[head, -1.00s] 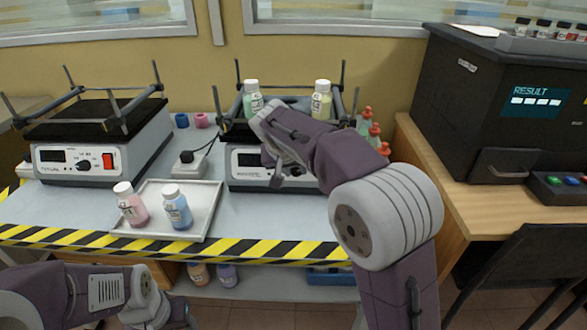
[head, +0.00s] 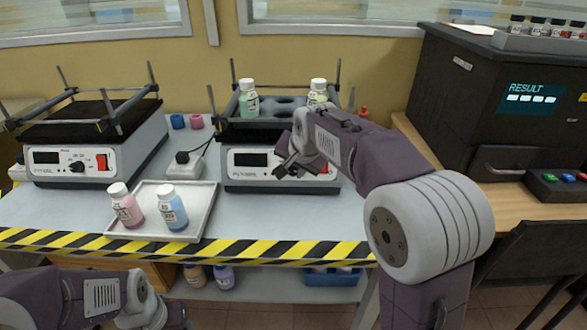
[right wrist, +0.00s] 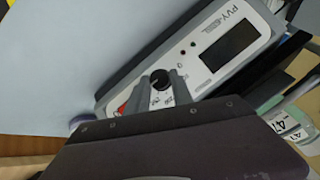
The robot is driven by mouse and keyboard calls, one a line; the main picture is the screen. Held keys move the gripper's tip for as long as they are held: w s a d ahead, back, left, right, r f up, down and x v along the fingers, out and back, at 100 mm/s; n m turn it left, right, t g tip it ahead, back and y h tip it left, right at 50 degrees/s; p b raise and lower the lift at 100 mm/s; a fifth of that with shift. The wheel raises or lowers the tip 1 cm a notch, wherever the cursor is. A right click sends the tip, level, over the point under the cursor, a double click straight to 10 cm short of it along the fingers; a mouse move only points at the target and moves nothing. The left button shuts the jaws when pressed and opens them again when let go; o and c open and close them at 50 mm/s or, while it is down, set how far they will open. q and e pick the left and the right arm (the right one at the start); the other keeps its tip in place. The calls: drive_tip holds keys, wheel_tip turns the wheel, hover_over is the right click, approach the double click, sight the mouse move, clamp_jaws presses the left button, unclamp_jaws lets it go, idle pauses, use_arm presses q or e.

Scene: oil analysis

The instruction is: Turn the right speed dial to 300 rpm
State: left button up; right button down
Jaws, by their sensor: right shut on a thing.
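The right shaker (head: 232,175) has a white front with a dark display (head: 250,159), which also shows blank in the right wrist view (right wrist: 228,45). Its black speed dial (right wrist: 160,79) shows in the right wrist view, with small markings around it that I cannot read. My right gripper (right wrist: 166,88) is shut on the dial, its fingers on either side. In the head view my right gripper (head: 285,167) is in front of the panel and hides the dial. My left arm is at the lower left, with its fingers out of view.
The left shaker (head: 70,172) has its own dial and red switch. A white tray (head: 190,222) holds a pink and a blue bottle. Two bottles stand in the right shaker's rack (head: 270,124). A black analyser (head: 460,95) stands at right.

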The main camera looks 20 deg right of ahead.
drive_tip(key=shift+f, duration=0.15)
drive_tip(key=c, duration=1.1)
unclamp_jaws()
drive_tip(key=shift+s+r, duration=0.1)
drive_tip(key=shift+r, duration=0.15)
drive_tip(key=p+v, duration=0.3)
drive_tip(key=v, duration=0.5)
drive_tip(key=shift+s+r, duration=0.2)
drive_tip(key=shift+r, duration=0.05)
